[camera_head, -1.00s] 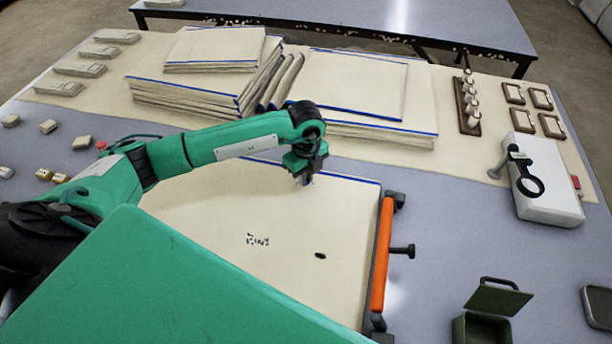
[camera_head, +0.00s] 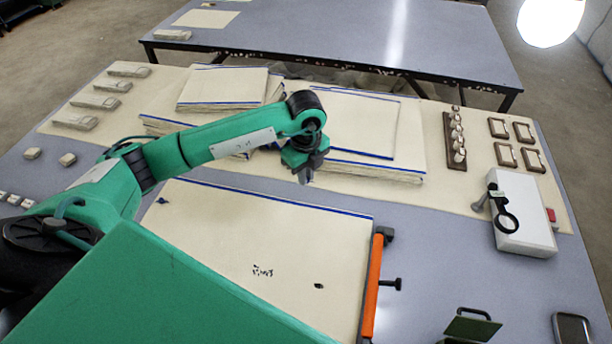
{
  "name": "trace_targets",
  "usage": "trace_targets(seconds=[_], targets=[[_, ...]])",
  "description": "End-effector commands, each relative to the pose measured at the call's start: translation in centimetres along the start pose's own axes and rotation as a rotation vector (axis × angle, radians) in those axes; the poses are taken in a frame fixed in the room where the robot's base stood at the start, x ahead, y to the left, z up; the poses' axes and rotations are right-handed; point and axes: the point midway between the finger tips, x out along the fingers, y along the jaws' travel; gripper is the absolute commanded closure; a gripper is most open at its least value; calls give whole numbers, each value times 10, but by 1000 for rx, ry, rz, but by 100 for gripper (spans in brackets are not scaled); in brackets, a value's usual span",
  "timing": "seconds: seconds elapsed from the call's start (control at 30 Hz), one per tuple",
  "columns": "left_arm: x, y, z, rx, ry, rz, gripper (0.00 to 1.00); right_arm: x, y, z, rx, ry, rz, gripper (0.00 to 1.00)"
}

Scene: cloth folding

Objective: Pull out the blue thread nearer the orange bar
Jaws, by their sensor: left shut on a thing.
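A cream cloth (camera_head: 230,235) lies flat in the middle of the table, with a blue line (camera_head: 330,208) along its far edge. The orange bar (camera_head: 371,285) stands along the cloth's right edge. My left gripper (camera_head: 305,180) points down, just beyond the cloth's far edge and left of the orange bar. It is shut on a thread too fine to make out clearly in the head view. Small dark marks (camera_head: 262,271) and one dark spot (camera_head: 319,286) lie on the cloth. My right gripper is not in view.
Stacks of blue-edged cloths (camera_head: 360,125) stand close behind my left gripper. A white box with a magnifier (camera_head: 525,220) is at the right. Bare table lies right of the orange bar.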

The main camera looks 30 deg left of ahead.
Motion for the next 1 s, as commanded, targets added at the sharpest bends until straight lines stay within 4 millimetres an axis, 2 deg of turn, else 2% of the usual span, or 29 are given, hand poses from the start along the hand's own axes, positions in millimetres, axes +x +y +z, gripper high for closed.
trace_targets(seconds=[0.63, 1.0], targets=[[-52, 0, 0, 0, -1, -1, 98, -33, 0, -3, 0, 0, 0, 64], [-56, 0, 0, 0, 0, 0, 98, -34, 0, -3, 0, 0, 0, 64]])
